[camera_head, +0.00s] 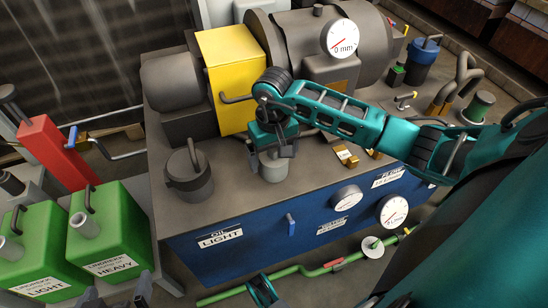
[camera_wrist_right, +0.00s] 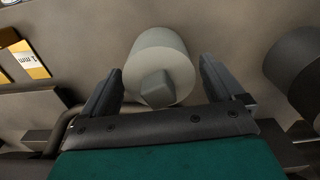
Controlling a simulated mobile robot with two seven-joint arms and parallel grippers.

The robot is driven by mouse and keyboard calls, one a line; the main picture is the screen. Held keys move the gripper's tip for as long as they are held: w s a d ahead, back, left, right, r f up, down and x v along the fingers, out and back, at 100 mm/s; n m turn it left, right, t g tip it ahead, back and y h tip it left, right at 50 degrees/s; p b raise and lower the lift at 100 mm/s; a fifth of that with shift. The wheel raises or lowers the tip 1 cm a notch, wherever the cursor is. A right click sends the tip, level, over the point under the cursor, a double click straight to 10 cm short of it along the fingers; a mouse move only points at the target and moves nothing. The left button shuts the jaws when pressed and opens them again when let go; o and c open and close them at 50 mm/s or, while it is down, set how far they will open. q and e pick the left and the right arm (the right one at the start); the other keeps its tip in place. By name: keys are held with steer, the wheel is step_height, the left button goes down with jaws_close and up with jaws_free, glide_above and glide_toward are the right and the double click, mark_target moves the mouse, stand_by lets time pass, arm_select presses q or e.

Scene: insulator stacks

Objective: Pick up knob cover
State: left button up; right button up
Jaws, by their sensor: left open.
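A pale grey cylinder with a square peg on top stands on the grey bench top; it shows in the head view (camera_head: 273,170) and the right wrist view (camera_wrist_right: 160,62). I cannot tell for sure that it is the knob cover. My right gripper (camera_head: 275,152) is over it, pointing down. In the right wrist view my right gripper (camera_wrist_right: 160,85) is open, with the peg between its fingers and space on both sides. My left gripper (camera_head: 117,294) is low at the left edge of the bottom, open and empty, only its finger ends showing.
A dark grey pot with a handle (camera_head: 190,178) stands left of the cylinder. A yellow box (camera_head: 230,75) and a large dark motor (camera_head: 265,35) stand behind. Brass blocks (camera_head: 345,155) lie to the right. Green cans (camera_head: 110,235) and a red box (camera_head: 55,150) are at left.

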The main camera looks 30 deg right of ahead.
steer(key=c, duration=1)
